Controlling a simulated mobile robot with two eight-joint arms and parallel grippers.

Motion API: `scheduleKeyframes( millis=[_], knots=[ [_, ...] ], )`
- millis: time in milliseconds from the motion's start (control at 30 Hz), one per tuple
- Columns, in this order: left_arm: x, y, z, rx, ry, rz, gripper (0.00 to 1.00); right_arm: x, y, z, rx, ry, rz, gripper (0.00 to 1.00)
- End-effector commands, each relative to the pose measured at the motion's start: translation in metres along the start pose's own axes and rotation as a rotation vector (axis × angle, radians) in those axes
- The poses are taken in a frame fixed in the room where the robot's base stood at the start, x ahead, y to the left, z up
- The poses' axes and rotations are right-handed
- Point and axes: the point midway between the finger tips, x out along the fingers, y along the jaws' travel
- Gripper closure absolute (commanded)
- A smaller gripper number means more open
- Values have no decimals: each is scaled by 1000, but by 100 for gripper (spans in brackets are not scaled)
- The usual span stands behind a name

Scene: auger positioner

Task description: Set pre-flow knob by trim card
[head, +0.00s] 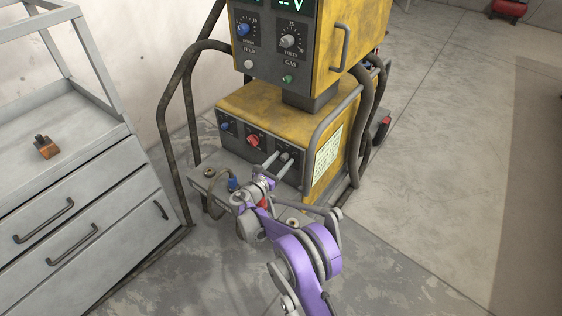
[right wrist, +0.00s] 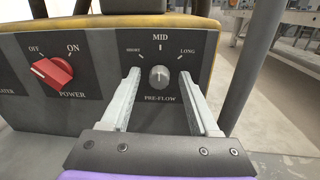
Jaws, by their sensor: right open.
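The pre-flow knob (right wrist: 160,77) is a small grey knob on the dark panel, under the marks SHORT, MID and LONG. Its pointer looks to be up, near MID. It also shows small in the head view (head: 284,156). My right gripper (right wrist: 160,85) is open, with one finger on each side of the knob and a gap to it on both sides. It also shows in the head view (head: 277,163) at the lower panel. A pale printed card (head: 327,156), its text too small to read, is on the yellow machine's right side. My left gripper is out of view.
The upper unit (head: 300,40) overhangs the panel. Metal tubes and cables flank the machine.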

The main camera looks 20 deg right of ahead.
Motion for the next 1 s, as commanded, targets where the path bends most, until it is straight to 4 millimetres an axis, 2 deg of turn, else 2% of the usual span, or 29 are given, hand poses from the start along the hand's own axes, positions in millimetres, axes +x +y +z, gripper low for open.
scheduleKeyframes(
  millis=[100,433,767,1000],
  knots=[
    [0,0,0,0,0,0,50,0,0,0,0,0,0,40],
    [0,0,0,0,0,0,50,0,0,0,0,0,0,100],
    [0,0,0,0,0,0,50,-1,0,0,11,0,1,100],
    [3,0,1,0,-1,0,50,-1,0,-1,102,-6,1,100]
  ],
)
